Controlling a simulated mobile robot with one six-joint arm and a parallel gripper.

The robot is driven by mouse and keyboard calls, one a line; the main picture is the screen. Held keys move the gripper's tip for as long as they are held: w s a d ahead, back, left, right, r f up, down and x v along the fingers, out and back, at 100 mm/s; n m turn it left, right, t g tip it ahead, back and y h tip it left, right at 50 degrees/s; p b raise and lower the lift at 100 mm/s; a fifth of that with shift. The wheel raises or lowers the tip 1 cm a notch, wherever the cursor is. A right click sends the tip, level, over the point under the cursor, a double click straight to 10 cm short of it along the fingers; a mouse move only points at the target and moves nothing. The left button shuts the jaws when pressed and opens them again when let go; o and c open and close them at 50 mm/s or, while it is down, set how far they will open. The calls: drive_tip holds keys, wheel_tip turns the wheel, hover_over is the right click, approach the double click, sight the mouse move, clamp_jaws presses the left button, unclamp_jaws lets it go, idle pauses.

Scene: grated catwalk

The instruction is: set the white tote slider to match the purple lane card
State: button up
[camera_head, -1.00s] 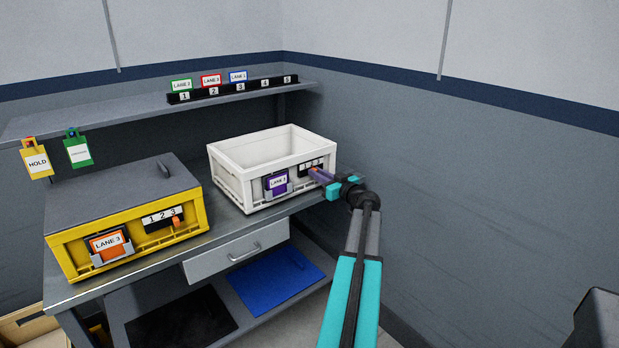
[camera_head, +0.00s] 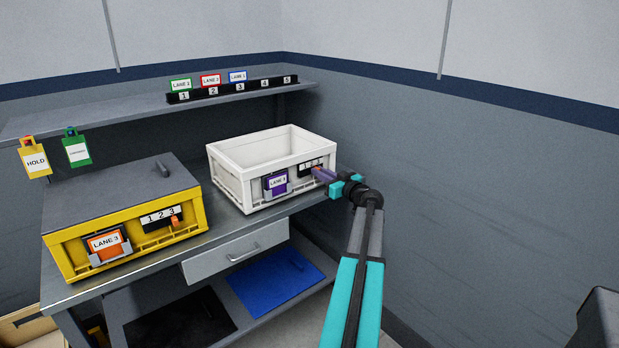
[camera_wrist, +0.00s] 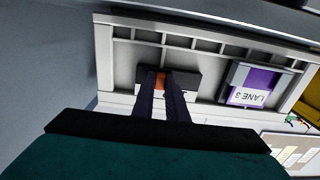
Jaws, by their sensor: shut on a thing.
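The white tote (camera_head: 226,176) stands open-topped on the bench. Its front holds a purple lane card (camera_head: 277,181), which reads LANE 3 upside down in the wrist view (camera_wrist: 252,90). Beside the card is the tote's black slider panel (camera_head: 300,173), with small numbers 1 2 3 along its top. My gripper (camera_head: 318,172) is at this panel from the right. In the wrist view my gripper (camera_wrist: 162,90) is shut on the orange slider tab (camera_wrist: 159,81), left of the panel's middle there, the 3 side. The fingers hide part of the panel, so the exact mark is unclear.
A yellow tote (camera_head: 189,220) with a grey lid, an orange LANE 3 card (camera_head: 105,243) and its own slider stands to the left. A shelf (camera_head: 130,109) with a numbered card rack (camera_head: 230,91) runs behind. The wall is close on the right.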

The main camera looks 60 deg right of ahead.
drive_tip(key=shift+s+d+b, duration=0.25)
drive_tip(key=shift+d+b, duration=0.4)
drive_tip(key=shift+d, duration=0.1)
idle(0.5)
idle(0.3)
drive_tip(key=o, duration=0.6)
drive_tip(key=shift+s, duration=0.15)
drive_tip(key=b+v, duration=0.5)
drive_tip(key=v, duration=0.1)
drive_tip(key=shift+s+a, duration=0.2)
drive_tip(key=shift+s, duration=0.1)
idle(0.4)
drive_tip(key=shift+s, duration=0.15)
idle(0.4)
